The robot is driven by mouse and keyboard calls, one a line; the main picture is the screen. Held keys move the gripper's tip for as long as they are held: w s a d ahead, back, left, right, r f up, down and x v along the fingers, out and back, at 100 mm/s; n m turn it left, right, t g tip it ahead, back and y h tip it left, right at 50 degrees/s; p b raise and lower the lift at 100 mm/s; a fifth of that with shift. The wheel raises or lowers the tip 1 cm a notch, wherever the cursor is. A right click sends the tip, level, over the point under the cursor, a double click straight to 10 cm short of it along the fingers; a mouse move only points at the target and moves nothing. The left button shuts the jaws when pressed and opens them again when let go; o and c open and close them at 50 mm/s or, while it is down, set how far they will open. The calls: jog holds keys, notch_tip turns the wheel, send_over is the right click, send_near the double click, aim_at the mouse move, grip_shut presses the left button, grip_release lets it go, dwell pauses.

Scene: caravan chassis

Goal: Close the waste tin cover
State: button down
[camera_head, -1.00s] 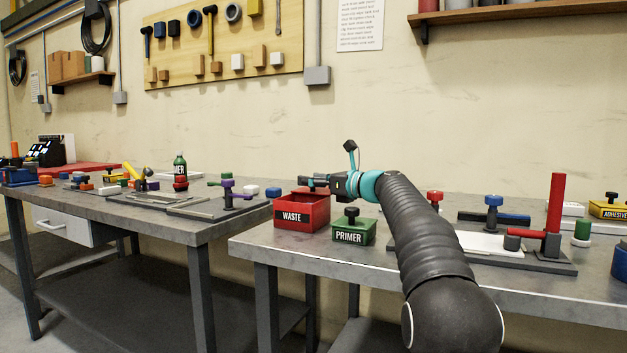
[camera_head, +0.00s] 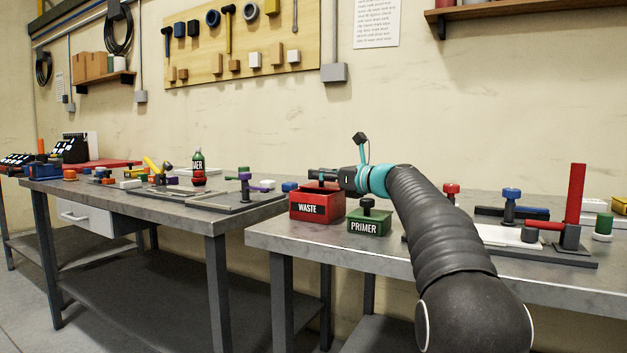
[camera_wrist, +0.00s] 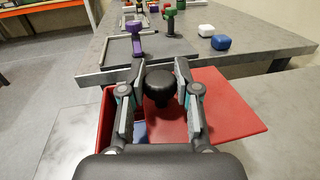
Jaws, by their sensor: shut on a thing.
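The red waste tin (camera_head: 308,209) with its white WASTE label stands near the left end of the right bench. In the wrist view its red wall (camera_wrist: 106,125) shows at the left, with something blue (camera_wrist: 140,132) visible inside. The red cover (camera_wrist: 228,112) is a flat plate with a black knob (camera_wrist: 159,88). It reaches out to the right of the tin and leaves part of the opening at the left uncovered. My gripper (camera_head: 322,175) is over the tin, and in the wrist view its fingers (camera_wrist: 157,82) are shut on the knob. The cover's far edge is partly hidden by the fingers.
A green PRIMER tin (camera_head: 370,222) with a black knob stands close beside the waste tin, at its right. A gap separates the two benches.

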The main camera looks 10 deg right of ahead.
jog(key=shift+s+a, duration=0.3)
jog(key=c, duration=0.8)
grip_release()
jog(key=shift+d, duration=0.1)
jog(key=v, duration=1.2)
jog(key=shift+r, duration=0.1)
jog(key=shift+c, duration=0.3)
